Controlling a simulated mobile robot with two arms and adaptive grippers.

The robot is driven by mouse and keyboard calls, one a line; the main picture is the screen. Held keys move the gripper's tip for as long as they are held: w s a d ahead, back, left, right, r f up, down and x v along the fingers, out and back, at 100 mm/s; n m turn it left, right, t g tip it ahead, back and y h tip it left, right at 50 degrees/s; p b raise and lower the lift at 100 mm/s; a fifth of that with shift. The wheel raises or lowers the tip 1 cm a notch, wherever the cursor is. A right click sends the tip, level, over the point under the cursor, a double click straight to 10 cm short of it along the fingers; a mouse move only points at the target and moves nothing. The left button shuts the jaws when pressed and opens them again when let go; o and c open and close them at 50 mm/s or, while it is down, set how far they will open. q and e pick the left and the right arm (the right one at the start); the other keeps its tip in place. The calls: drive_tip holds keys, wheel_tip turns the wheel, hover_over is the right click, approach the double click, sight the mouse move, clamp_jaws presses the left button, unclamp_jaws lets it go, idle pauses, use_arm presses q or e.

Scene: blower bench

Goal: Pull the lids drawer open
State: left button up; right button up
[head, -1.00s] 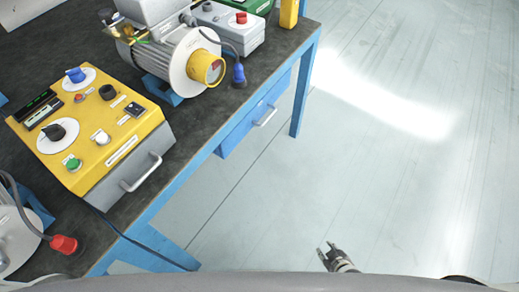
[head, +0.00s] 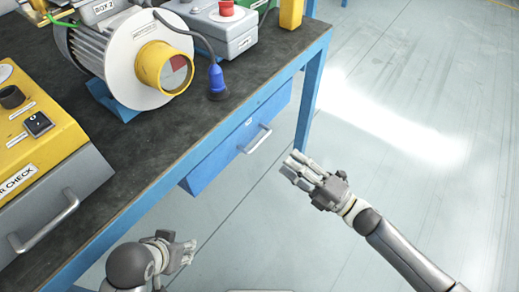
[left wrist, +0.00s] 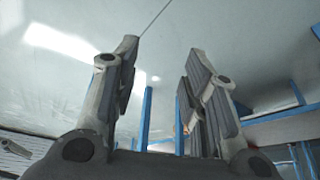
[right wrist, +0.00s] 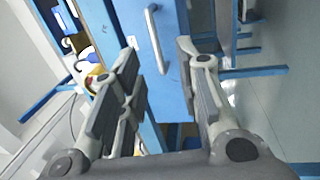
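The blue lids drawer (head: 232,145) sits shut under the bench top in the head view, with a silver bar handle (head: 257,138) on its front. My right gripper (head: 293,168) is just right of and below the handle, apart from it. In the right wrist view the drawer front (right wrist: 148,60) and its handle (right wrist: 155,38) show beyond the open fingers (right wrist: 160,75), with nothing between them. My left gripper (head: 190,250) is low, beside the bench's front edge. In the left wrist view its fingers (left wrist: 158,60) are apart and empty.
The dark bench top (head: 150,150) carries a motor with a yellow ring (head: 165,65), a blue plug (head: 217,85), a grey box with a red button (head: 215,25) and a yellow control box (head: 40,150). A blue bench leg (head: 308,105) stands right of the drawer. The floor to the right is clear.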

sight(260, 140)
use_arm(q)
drive_tip(key=w+t, duration=0.1)
drive_tip(key=w+d+r+t, duration=0.1)
drive_tip(key=w, duration=0.1)
drive_tip(key=w+r+b, duration=0.1)
drive_tip(key=shift+w+d+r+t+h, duration=0.2)
drive_tip(key=shift+w+d+t+h, duration=0.1)
drive_tip(key=shift+t+h, duration=0.1)
use_arm(e)
drive_tip(key=shift+n+g+y, duration=0.3)
drive_tip(key=x, duration=1.1)
drive_tip(key=shift+s+a+r, duration=0.1)
drive_tip(key=shift+s+r, duration=0.1)
drive_tip(key=shift+r, duration=0.1)
clamp_jaws()
